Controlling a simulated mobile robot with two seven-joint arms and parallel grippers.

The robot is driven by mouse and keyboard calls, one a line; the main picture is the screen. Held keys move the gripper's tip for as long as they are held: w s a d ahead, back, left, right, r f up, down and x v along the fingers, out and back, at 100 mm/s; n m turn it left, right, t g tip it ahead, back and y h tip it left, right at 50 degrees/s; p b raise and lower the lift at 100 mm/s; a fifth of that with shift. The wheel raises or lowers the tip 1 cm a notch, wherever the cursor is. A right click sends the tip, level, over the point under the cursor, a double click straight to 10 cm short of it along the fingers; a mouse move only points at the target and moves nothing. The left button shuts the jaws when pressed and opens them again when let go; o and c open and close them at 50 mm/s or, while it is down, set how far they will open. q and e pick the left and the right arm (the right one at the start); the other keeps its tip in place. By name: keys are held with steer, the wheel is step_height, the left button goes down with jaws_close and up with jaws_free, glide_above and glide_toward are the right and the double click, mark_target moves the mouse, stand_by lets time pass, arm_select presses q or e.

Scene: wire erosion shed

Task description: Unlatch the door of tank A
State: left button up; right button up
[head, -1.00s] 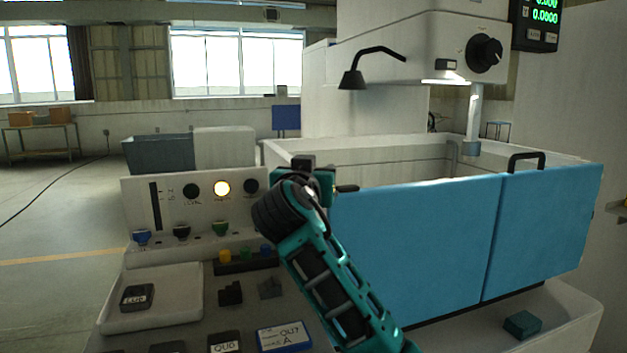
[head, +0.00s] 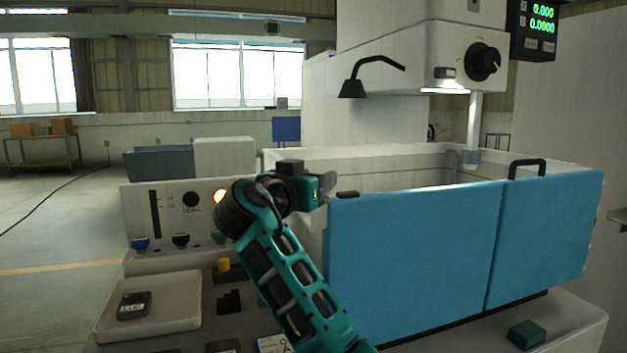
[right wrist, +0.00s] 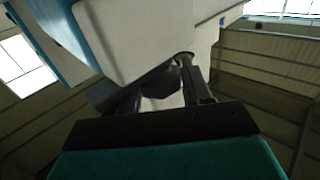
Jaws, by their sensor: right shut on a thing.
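The tank (head: 300,157) is a white basin with blue front panels. The left panel (head: 412,262) is wide, and the right panel (head: 545,240) has a black handle (head: 527,167) on its top edge. Both panels stand upright in line. A small black latch part (head: 348,194) shows at the left panel's top left corner. My right gripper (head: 327,190) is at that corner. In the right wrist view its fingers (right wrist: 172,88) are shut on a dark piece, apparently the latch lever (right wrist: 160,84), mostly hidden between them. My left gripper is not in view.
A machine head (head: 420,55) hangs above the tank. Floor at far left is open.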

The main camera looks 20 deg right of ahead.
steer(key=o, duration=0.9)
steer(key=shift+o, duration=0.2)
steer(key=b+v, duration=0.1)
steer(key=v, duration=1.2)
